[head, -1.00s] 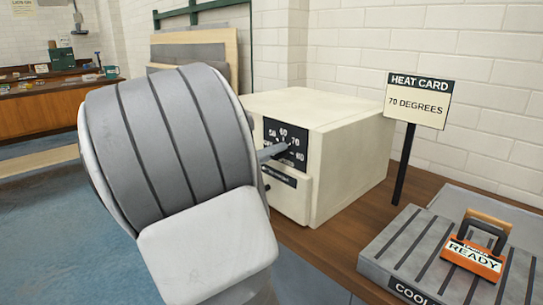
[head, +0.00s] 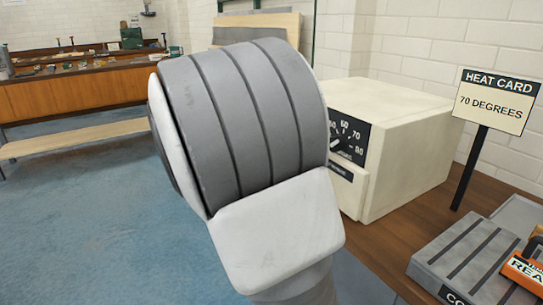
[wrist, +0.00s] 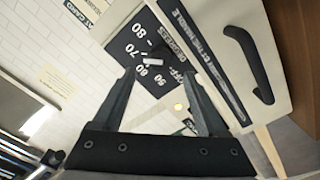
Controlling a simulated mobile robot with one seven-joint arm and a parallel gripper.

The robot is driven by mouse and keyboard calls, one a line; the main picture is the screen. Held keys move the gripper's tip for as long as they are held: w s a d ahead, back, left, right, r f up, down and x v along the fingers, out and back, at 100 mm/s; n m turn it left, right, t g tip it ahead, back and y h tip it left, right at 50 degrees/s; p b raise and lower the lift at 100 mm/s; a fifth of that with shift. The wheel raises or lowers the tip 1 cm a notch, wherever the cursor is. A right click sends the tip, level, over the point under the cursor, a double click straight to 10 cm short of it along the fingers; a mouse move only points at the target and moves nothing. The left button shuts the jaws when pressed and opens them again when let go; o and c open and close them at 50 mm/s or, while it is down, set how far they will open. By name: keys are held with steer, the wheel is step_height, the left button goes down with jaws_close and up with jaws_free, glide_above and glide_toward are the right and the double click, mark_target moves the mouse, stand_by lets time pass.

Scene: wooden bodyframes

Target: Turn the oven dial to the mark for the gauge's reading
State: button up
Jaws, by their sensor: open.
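The cream oven (head: 405,145) stands on the wooden bench, with a black dial panel (head: 358,137) on its front. In the head view 60, 70 and 80 show, and my arm covers the panel's left part. In the wrist view the panel (wrist: 125,45) appears turned, with the dial's pale bar (wrist: 153,62) near its middle; I cannot tell which mark it points to. My gripper (wrist: 157,76) is open and empty, its fingertips in front of the panel, either side of the dial's lower end. A heat card (head: 495,100) reads 70 DEGREES. I see no separate gauge.
A black oven handle (wrist: 250,62) shows in the wrist view. The card's black post (head: 470,168) stands beside the oven. Blue floor at left is clear.

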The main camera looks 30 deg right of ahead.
steer(key=a+p, duration=0.2)
steer(key=a, duration=0.9)
steer(key=shift+s, duration=0.4)
steer(key=s+d+f+n+g+y, duration=0.2)
steer(key=s+f+y, duration=0.4)
steer(key=s+y, duration=0.4)
steer(key=s+a+n+t+y, duration=0.6)
steer(key=s+a+y, duration=0.2)
steer(key=a, duration=0.3)
step_height(320, 180, up, 25)
steer(key=p, duration=2.3)
steer(key=shift+a+f, duration=0.2)
steer(key=shift+a, duration=0.05)
steer(key=shift+s+f, duration=0.1)
